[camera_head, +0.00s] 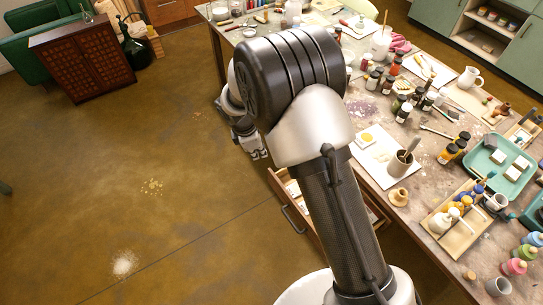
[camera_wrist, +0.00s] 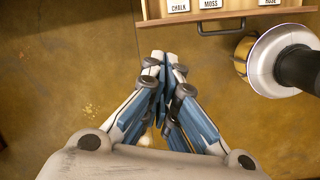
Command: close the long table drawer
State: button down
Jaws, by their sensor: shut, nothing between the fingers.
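The long table drawer (camera_head: 297,215) stands pulled out from the side of the work table (camera_head: 370,210), partly hidden behind my arm in the head view. Its dark bar handle faces the open floor. In the wrist view the drawer front (camera_wrist: 155,22) is at the top, with the handle (camera_wrist: 222,32) and labelled white containers inside. My gripper (camera_head: 258,153) is beyond the drawer in the head view, off the table's side. In the wrist view my gripper (camera_wrist: 163,58) is shut and empty, its tips just below the drawer front and left of the handle, apparently apart from it.
The table top is crowded with jars, a teal tray (camera_head: 498,165), a wooden box of bottles (camera_head: 455,235) and a white pitcher (camera_head: 469,78). The floor left of the table is clear. A red-brown cabinet (camera_head: 82,60) and green chair (camera_head: 40,18) stand far left.

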notch_tip(320, 180, down, 14)
jog(key=a+r+n, duration=0.1)
jog(key=a+n, duration=0.2)
jog(key=n, duration=0.1)
jog(key=w+d+f+b, duration=0.3)
jog(key=d+f+b, duration=0.2)
jog(key=f, duration=0.4)
jog(key=shift+d+f, duration=0.2)
jog(key=shift+f, duration=0.2)
jog(key=shift+d, duration=0.1)
